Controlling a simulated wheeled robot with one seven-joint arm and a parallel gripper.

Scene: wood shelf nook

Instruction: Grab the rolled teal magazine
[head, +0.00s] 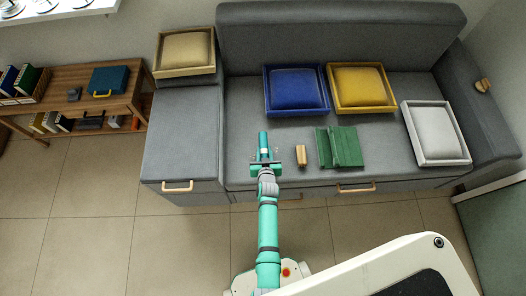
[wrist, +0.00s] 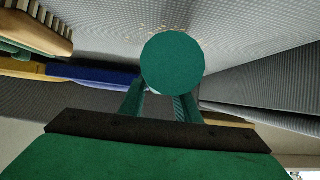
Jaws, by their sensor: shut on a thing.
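The rolled teal magazine (head: 263,139) is a narrow upright-looking roll at the front of the grey sofa, left of centre. In the wrist view its round flat teal end (wrist: 172,64) faces the camera. My gripper (head: 265,160) is shut on the roll, with a finger on each side of it. The fingers (wrist: 162,104) show just below the round end in the wrist view. The lower part of the roll is hidden behind my gripper, and I cannot tell whether it touches the seat.
A small tan block (head: 301,156) and a green folded item (head: 340,147) lie just right of my gripper. Trays with blue (head: 296,90), yellow (head: 361,88) and white (head: 436,132) cushions sit on the sofa. The chaise section (head: 184,130) at left has clear grey surface.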

